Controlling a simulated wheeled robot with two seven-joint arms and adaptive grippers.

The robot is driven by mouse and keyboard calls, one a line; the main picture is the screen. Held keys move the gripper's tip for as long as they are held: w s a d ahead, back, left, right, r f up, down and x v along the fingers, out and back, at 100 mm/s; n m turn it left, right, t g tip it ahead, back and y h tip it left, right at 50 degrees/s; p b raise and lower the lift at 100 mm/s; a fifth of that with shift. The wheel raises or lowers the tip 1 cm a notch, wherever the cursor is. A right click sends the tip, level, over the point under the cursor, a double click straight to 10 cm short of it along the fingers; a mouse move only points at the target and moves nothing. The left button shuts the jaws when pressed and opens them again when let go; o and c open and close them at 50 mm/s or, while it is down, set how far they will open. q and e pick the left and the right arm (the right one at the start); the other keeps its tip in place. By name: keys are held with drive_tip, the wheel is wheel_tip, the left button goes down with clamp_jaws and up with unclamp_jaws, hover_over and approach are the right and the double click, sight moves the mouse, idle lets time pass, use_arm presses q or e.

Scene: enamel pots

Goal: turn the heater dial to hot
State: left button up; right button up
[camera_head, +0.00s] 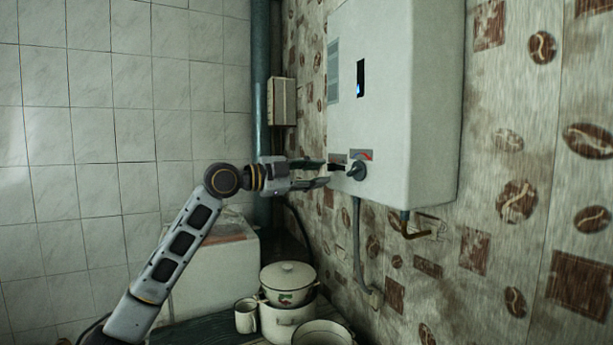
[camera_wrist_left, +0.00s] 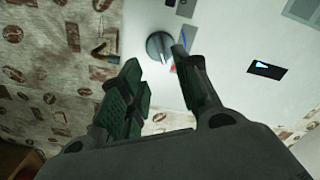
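The white heater box (camera_head: 385,110) hangs on the wall. A grey dial (camera_head: 356,170) sits low on its front beside a red-marked label (camera_head: 363,155). A darker knob (camera_head: 336,168) shows to its left, partly behind my fingers. My left gripper (camera_head: 326,173) is open, with both fingers pointing at the heater's lower front. In the left wrist view a round grey knob (camera_wrist_left: 158,46) shows beyond and between the open fingertips (camera_wrist_left: 158,65), with nothing visibly clamped. I cannot tell whether a finger touches it. My right gripper is out of view.
Pipes (camera_head: 357,235) run below the heater. A vertical pipe (camera_head: 261,80) and a small wall box (camera_head: 281,102) are behind my gripper.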

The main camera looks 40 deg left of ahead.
use_arm(q)
drive_tip(key=shift+v, duration=1.05)
